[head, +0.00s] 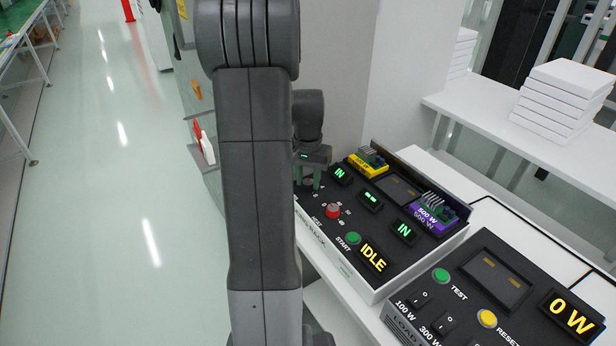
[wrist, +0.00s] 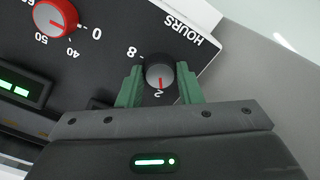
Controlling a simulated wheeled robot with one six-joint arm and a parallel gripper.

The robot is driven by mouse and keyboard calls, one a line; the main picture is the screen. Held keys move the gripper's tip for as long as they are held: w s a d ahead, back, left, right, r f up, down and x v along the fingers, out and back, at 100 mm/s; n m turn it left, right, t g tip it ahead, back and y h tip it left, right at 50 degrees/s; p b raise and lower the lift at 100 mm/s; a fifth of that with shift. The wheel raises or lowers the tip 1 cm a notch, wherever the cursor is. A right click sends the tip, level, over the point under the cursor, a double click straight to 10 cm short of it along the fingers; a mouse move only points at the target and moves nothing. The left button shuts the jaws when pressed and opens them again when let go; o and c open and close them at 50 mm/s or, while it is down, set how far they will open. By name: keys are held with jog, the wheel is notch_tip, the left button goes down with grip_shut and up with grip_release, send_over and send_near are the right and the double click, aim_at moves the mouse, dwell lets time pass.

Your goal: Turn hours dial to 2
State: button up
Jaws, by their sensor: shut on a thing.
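The hours dial (wrist: 158,65) is a black knob with a grey face and a red pointer line. In the wrist view the pointer points down in the picture, toward a partly hidden mark that looks like a 2. The mark 8 is at its upper left, and the HOURS label (wrist: 184,30) is upside down. My gripper (wrist: 160,82) is shut on the dial, with one green finger on each side. In the head view my gripper (head: 309,180) is at the panel's left end, and the dial is mostly hidden there.
A red dial (head: 333,211) with numbers around it sits beside the hours dial. The panel has a green START button (head: 353,238), an IDLE display (head: 373,257), and yellow and purple modules (head: 432,214). A load panel (head: 487,280) reading 0 W stands at right.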

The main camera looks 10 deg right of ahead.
aim_at(308, 182)
jog(key=shift+m, duration=0.6)
jog(key=o, duration=1)
notch_tip(308, 182, up, 14)
jog(key=shift+f+p, duration=0.1)
jog(key=shift+p, duration=0.25)
notch_tip(308, 182, down, 14)
jog(key=shift+b, duration=0.3)
